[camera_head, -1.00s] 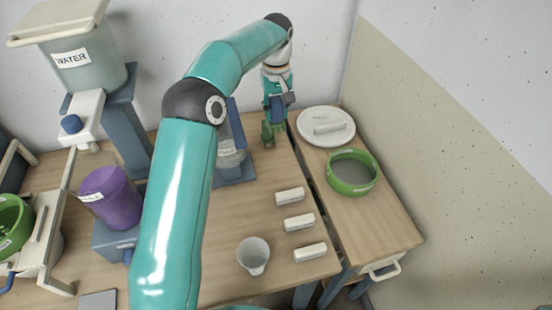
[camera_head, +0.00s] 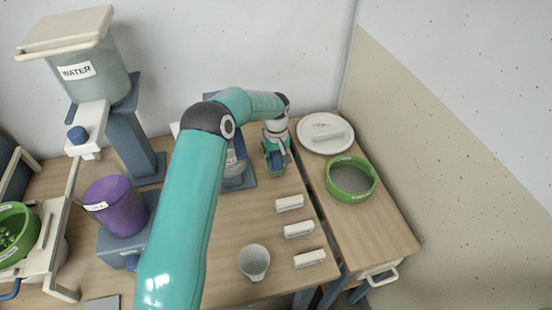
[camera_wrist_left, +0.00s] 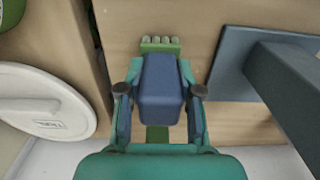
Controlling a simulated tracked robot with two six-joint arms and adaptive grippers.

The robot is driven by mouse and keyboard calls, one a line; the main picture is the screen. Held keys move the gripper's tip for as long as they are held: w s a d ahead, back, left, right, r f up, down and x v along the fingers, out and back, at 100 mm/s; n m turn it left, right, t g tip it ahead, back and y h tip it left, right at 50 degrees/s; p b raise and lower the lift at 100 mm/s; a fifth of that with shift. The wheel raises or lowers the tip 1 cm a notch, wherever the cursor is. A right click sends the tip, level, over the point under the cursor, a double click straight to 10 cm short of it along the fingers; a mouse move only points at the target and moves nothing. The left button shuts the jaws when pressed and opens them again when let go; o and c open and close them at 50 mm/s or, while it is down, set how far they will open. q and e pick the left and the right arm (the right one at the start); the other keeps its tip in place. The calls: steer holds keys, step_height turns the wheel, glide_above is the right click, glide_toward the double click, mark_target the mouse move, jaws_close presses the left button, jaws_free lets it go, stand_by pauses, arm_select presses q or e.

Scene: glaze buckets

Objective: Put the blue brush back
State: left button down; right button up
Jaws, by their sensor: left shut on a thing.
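My left gripper (camera_head: 277,164) hangs pointing down over the far right part of the main table, near that table's right edge. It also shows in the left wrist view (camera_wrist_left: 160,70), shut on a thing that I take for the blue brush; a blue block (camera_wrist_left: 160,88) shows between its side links. A green part with several pale tips (camera_wrist_left: 160,43) sticks out beyond the block. The brush's bristles are not clear, and I cannot tell whether it touches the table. My right gripper is not in view.
A blue stand (camera_wrist_left: 230,62) is beside the gripper. Three white blocks, one here (camera_head: 289,203), and a grey cup (camera_head: 254,262) stand nearer. A white lid (camera_head: 311,145) and green bucket (camera_head: 351,180) are on the right table. A purple bucket (camera_head: 114,206) stands left.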

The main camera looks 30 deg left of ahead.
arm_select(q)
steer(key=shift+f, duration=0.2)
steer(key=c, duration=0.8)
jaws_free()
steer(key=shift+r, duration=0.4)
step_height(320, 180, up, 11)
steer(key=shift+r+b, duration=0.15)
steer(key=shift+b, duration=0.95)
